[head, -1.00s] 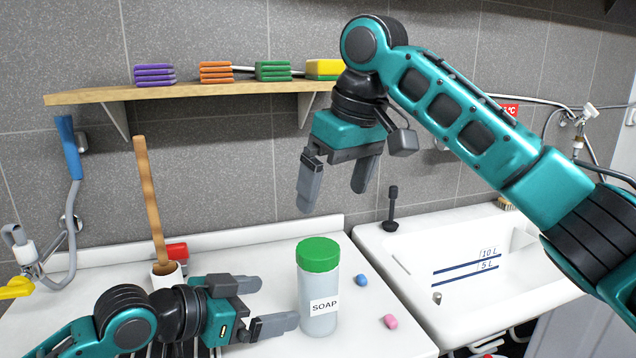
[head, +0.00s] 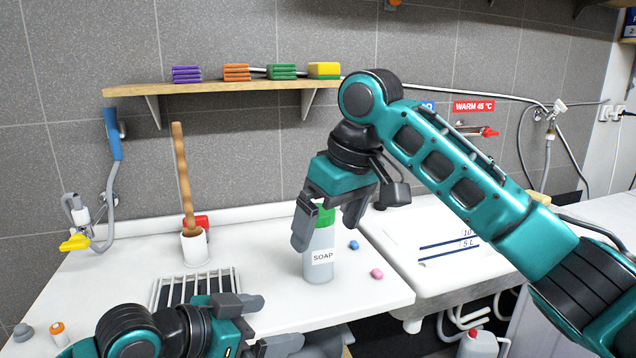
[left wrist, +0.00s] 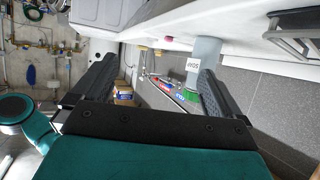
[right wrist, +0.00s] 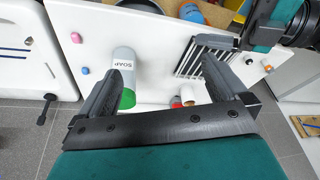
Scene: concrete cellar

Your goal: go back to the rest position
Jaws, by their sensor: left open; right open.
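My left gripper (head: 262,322) is open and empty low at the front of the counter, left of the soap bottle. My right gripper (head: 328,225) is open in the air in front of the soap bottle in the head view and hides part of it. The soap bottle (head: 319,262) stands upright on the white counter, with a green lid and a SOAP label. It also shows between the open fingers in the right wrist view (right wrist: 123,72) and beyond the fingers in the left wrist view (left wrist: 205,58). Neither gripper holds anything.
A blue piece (head: 354,244) and a pink piece (head: 377,273) lie right of the bottle. The white sink (head: 440,285) is further right. A drain rack (head: 172,288) and a plunger in a white cup (head: 195,248) stand left. A wooden shelf (head: 220,87) with several sponges hangs behind.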

